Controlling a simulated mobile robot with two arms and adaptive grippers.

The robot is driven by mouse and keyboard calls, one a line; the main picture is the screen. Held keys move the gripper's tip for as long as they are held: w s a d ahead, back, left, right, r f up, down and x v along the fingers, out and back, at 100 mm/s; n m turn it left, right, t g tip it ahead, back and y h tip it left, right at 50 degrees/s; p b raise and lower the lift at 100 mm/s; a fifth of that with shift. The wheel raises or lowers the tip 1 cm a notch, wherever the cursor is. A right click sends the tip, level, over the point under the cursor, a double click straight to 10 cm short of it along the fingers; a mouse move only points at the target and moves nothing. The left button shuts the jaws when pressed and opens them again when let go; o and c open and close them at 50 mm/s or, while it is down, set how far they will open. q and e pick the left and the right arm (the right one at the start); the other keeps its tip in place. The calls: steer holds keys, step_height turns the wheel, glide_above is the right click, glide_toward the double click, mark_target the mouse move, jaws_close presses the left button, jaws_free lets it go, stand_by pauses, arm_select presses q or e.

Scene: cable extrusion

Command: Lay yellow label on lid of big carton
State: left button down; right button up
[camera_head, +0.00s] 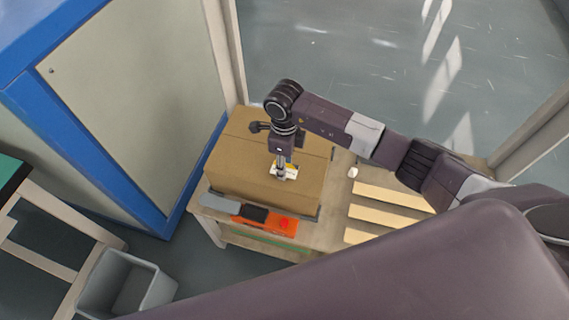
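The big carton (232,158) is a closed brown box on a small wooden table. My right gripper (280,177) comes in from the right and points down over the carton. A small white and yellow piece, which looks like the yellow label (292,170), shows at its fingertips. The gripper covers part of it. I cannot tell whether the fingers grip it, or whether it touches the carton. My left gripper is not in view.
A grey, black and orange item (283,224) lies along the table's front edge. Pale wooden slats (388,196) are right of the carton. A grey bin (125,287) stands on the floor at lower left. A blue-framed cabinet (125,90) stands at left.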

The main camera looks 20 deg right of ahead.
steer(key=shift+f, duration=0.3)
steer(key=o, duration=0.8)
steer(key=shift+d+r, duration=0.15)
steer(key=shift+r, duration=3.85)
steer(key=shift+r, duration=0.1)
